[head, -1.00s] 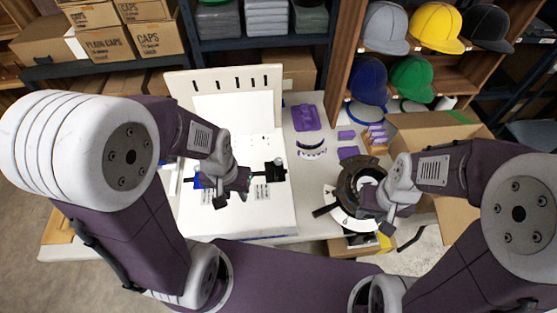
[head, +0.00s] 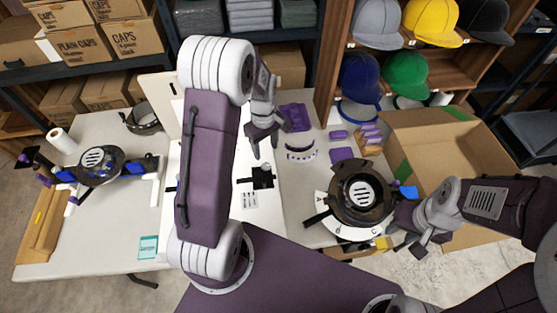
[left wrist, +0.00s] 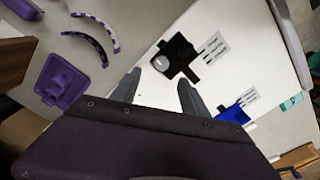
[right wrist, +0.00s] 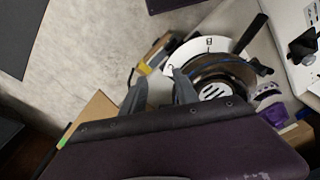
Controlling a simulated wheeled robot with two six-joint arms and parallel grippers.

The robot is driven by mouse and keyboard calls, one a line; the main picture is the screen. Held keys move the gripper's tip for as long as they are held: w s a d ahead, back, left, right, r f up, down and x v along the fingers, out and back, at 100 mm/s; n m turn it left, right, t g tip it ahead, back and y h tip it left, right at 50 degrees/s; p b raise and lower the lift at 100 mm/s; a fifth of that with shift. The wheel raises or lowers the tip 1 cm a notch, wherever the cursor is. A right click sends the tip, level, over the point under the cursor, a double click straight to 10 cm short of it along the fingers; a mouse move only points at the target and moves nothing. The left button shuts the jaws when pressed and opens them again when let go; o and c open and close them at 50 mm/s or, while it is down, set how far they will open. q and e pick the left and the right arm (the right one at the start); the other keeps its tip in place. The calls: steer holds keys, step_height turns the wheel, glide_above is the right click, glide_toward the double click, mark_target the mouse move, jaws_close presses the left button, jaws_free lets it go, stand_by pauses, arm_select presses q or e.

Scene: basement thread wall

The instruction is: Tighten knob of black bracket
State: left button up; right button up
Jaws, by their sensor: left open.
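The black bracket (head: 262,178) lies on the white board (head: 250,214), near its right edge. In the left wrist view the black bracket (left wrist: 181,54) shows a pale round knob (left wrist: 161,63) at its left end. My left gripper (head: 267,152) is open and empty, above the board edge on the far side of the bracket. In the left wrist view its fingertips (left wrist: 158,82) are apart, just short of the knob and not visibly touching it. My right gripper (head: 404,244) is open and empty, beside the round black fixture (head: 360,193).
A blue bracket (left wrist: 232,113) is on the same board. A purple tray (head: 294,117), curved strips (head: 300,152) and purple blocks (head: 341,154) lie right of the board. An open cardboard box (head: 440,135) stands at the right. Another cap fixture (head: 100,165) stands on the left.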

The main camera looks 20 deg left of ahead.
mark_target(266, 166)
arm_select(q)
steer(key=shift+s+a+f, duration=0.15)
steer(key=shift+s+f, duration=0.1)
steer(key=shift+s, duration=0.1)
steer(key=f+b, duration=0.1)
steer(key=f, duration=0.7)
steer(key=shift+w+f, duration=0.2)
jaws_close()
